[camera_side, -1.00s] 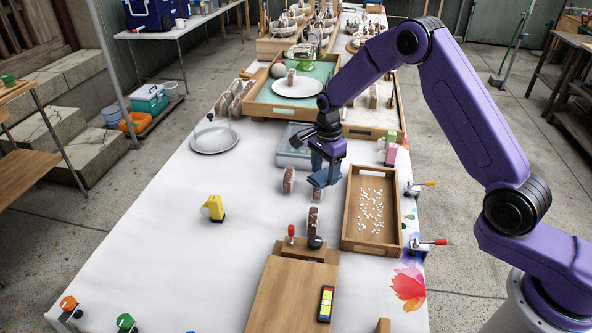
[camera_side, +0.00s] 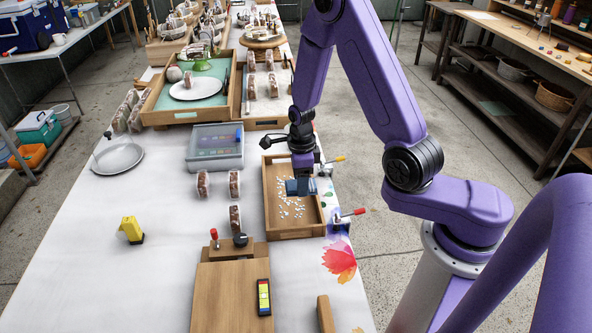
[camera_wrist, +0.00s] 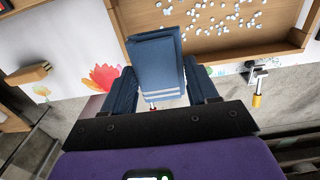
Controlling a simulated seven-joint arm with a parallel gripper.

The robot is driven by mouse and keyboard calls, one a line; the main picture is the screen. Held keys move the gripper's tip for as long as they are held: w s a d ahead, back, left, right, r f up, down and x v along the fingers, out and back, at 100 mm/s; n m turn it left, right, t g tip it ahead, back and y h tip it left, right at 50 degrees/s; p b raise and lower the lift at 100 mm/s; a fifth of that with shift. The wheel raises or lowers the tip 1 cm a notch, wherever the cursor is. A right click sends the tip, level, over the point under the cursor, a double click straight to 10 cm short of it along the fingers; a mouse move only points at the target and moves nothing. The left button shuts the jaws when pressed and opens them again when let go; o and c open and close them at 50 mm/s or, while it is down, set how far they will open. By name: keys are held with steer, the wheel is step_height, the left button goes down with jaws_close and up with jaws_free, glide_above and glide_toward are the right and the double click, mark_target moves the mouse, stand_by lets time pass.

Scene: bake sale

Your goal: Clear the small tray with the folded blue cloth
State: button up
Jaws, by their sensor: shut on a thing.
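The small wooden tray (camera_side: 293,232) stands near the right edge of the table, with many small white bits (camera_side: 291,208) scattered on its floor. My gripper (camera_side: 301,186) is over the tray's right part, shut on the folded blue cloth (camera_side: 294,189). In the wrist view the cloth (camera_wrist: 154,62), with pale stripes near its lower edge, sits between the two fingers (camera_wrist: 160,95). There the white bits (camera_wrist: 215,18) lie beyond the cloth on the tray (camera_wrist: 207,50). I cannot tell whether the cloth touches the tray floor.
Clamps with yellow (camera_side: 334,160) and red (camera_side: 353,212) handles sit along the table edge beside the tray. A lidded clear box (camera_side: 215,150) and upright brown slices (camera_side: 234,183) stand left of it. A wooden board (camera_side: 230,295) lies in front. The left tabletop is mostly clear.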

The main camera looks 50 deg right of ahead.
steer(key=shift+f, duration=3.3)
